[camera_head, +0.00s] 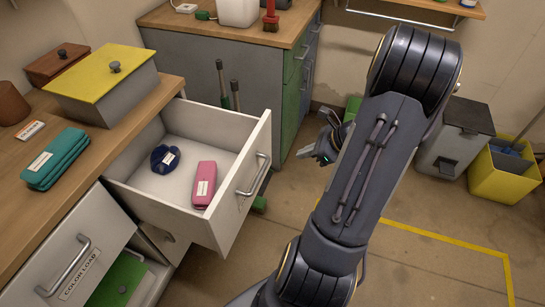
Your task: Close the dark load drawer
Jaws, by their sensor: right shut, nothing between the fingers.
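A white drawer (230,215) stands pulled open from the wooden counter, with a metal bar handle (254,176) on its front. It holds a folded navy cloth (165,159) and a folded pink cloth (203,185), both with small labels. No label reading "dark load" is readable, so I cannot tell from a label which drawer that is. My right gripper (322,148) is shut and empty, to the right of the open drawer and apart from it, partly hidden by my arm. My left gripper is not in view.
A front labelled "COLOR LOAD" (78,285) is at lower left, with a green item (118,283) beside it. A yellow-lidded box (100,72) and teal cloth (56,158) sit on the counter (95,190). A grey bin (455,138) and yellow bin (503,170) stand at right.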

